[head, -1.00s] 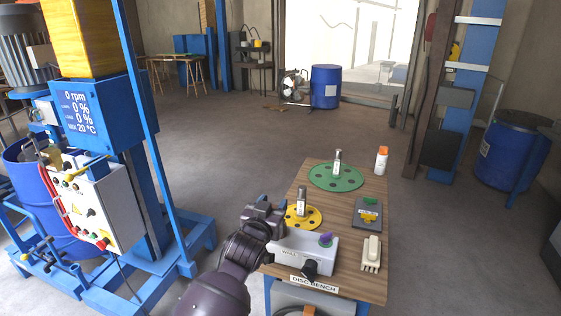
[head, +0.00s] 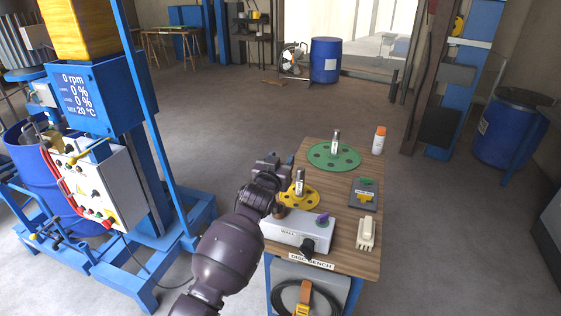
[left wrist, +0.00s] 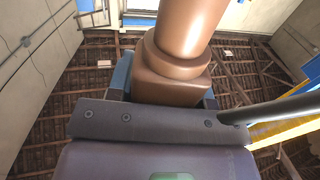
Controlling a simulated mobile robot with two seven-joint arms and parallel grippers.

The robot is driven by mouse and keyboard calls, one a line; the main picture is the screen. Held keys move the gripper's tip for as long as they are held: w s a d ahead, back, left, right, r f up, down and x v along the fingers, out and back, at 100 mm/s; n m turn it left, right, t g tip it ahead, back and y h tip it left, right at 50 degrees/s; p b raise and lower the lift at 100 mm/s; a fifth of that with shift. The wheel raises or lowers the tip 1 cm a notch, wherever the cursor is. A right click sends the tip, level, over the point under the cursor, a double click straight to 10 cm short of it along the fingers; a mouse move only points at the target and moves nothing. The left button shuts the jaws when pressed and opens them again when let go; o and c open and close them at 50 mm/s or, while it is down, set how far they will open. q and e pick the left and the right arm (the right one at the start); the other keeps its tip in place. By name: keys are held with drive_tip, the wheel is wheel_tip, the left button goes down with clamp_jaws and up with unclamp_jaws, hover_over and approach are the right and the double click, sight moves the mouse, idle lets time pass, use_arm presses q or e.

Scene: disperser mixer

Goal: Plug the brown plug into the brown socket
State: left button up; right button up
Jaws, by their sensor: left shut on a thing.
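A brown plug (left wrist: 178,60) fills the middle of the left wrist view, with a block-shaped base and a round collar and shaft. My left gripper (left wrist: 172,98) is shut on its base. In the head view my left gripper (head: 272,168) is raised at the bench's left edge, beside the yellow disc; the plug is hard to make out there. The white box marked WALL (head: 285,230) stands on the bench below it. A small brown part (head: 281,212) shows at the box's left end, partly behind my arm; I cannot tell whether it is the brown socket. My right gripper is not in view.
The bench (head: 345,257) also holds a purple plug (head: 323,219), a black knob (head: 307,246), a yellow disc (head: 312,200), a green disc (head: 350,158), a bottle (head: 378,140) and a pale block (head: 366,233). The mixer's control box (head: 105,190) stands left; floor between is clear.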

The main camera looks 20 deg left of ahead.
use_arm(q)
drive_tip(key=shift+f+b, duration=1)
drive_tip(key=shift+f, duration=0.55)
drive_tip(key=shift+f+b, duration=0.75)
drive_tip(key=shift+f, duration=0.5)
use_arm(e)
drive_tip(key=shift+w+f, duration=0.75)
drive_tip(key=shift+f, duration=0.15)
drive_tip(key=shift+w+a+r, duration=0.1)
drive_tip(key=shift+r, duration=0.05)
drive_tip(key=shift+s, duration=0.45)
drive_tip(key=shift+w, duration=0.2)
use_arm(q)
drive_tip(key=shift+p, duration=0.35)
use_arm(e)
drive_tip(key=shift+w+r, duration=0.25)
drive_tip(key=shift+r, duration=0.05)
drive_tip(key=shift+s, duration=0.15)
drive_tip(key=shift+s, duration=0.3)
